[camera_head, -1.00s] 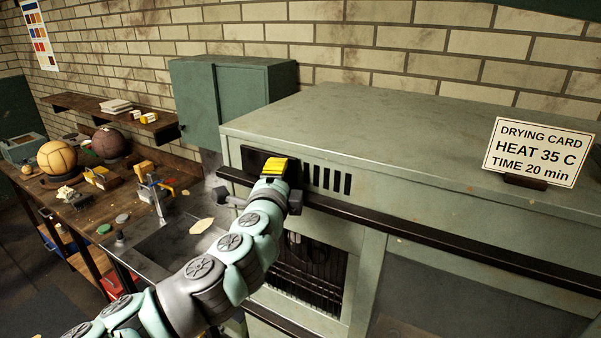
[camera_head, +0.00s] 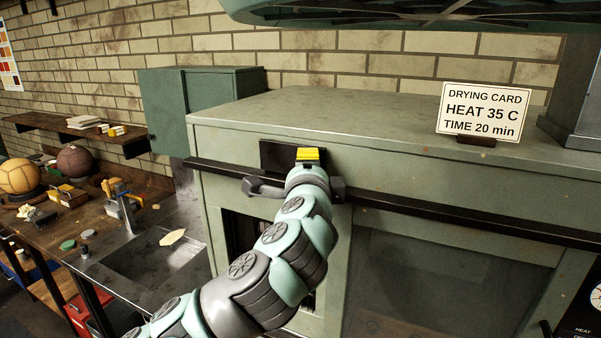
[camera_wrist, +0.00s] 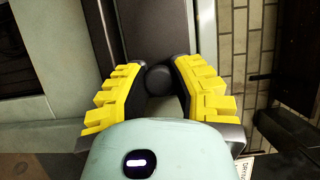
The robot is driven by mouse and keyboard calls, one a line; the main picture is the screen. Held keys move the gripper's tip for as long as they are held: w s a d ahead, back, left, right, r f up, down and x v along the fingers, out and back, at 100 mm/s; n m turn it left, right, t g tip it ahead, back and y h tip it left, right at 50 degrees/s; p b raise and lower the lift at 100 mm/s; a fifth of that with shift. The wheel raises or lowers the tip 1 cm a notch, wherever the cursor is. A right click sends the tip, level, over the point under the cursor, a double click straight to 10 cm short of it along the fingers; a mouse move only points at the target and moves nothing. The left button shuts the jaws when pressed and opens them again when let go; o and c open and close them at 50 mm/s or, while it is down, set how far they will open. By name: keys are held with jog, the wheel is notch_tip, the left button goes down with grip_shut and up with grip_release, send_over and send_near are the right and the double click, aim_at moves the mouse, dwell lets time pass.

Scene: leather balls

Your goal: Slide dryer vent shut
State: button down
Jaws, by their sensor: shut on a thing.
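The dryer is a grey-green cabinet (camera_head: 400,125). Its vent slide is a dark plate (camera_head: 276,157) on the upper front, also in the wrist view (camera_wrist: 160,30). My gripper (camera_head: 307,156) is at the right part of this plate, its yellow fingers towards the cabinet. In the wrist view my gripper (camera_wrist: 163,72) has its two yellow-padded fingers shut on a dark round knob (camera_wrist: 158,79) on the plate. The knob is hidden behind the gripper in the head view. No open vent slots show now; the plate and my gripper cover that area.
A dark rail (camera_head: 430,220) runs along the cabinet front below the slide. A drying card (camera_head: 482,112) stands on the cabinet top. At left are a workbench with a sink (camera_head: 150,262) and two balls, a shelf (camera_head: 80,133) and a green wall cabinet (camera_head: 205,108).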

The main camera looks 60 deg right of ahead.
jog(key=shift+s+r, duration=0.1)
jog(key=shift+s, duration=0.1)
jog(key=c, duration=0.7)
grip_release()
jog(key=shift+v, duration=3.75)
